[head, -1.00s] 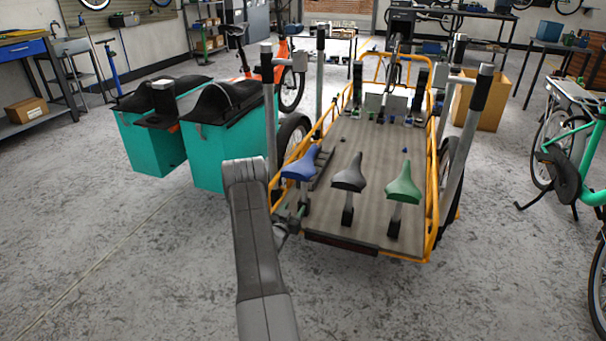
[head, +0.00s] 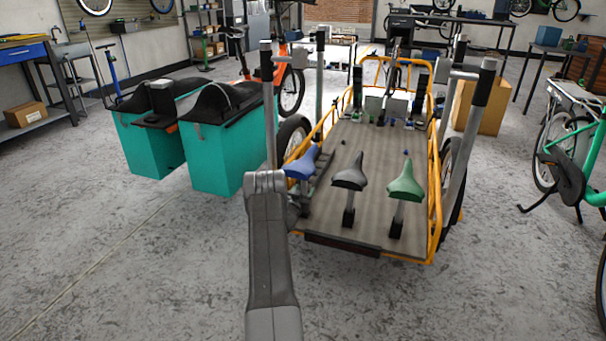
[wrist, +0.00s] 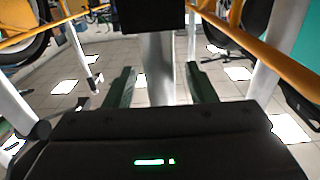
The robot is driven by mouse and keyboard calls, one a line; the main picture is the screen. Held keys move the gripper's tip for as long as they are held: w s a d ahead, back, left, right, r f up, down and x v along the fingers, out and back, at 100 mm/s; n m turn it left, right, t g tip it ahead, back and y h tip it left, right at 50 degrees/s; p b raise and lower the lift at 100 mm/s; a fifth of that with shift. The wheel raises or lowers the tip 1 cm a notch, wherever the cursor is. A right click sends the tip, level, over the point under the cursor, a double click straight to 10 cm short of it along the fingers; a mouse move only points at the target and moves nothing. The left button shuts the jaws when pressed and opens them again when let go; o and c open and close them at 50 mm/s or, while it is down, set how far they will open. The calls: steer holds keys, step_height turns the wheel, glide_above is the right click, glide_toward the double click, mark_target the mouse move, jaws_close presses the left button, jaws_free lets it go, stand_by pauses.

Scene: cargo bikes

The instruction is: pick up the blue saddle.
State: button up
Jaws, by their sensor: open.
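The blue saddle (head: 301,164) stands on the near left side of the cargo bike's flat deck in the head view, left of a black saddle (head: 349,172) and a green saddle (head: 405,184). My arm's bend is just below and left of it. My gripper is mostly hidden behind the arm in the head view. In the wrist view my gripper (wrist: 162,88) is open, its two dark green fingers apart. A pale grey post (wrist: 160,65) shows between and beyond them. I cannot make out the blue saddle in the wrist view.
The deck (head: 338,215) has a yellow tube frame and upright grey posts, one (head: 269,110) close to my arm. Teal boxes (head: 225,155) stand to the left. A green bike (head: 590,170) is at the right. The floor in front is open.

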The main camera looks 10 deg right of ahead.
steer(key=shift+w+r, duration=0.1)
steer(key=shift+r, duration=0.05)
jaws_close()
step_height(320, 180, up, 20)
steer(key=p, duration=0.8)
glide_above(304, 161)
steer(key=shift+w, duration=0.25)
stand_by(1.6)
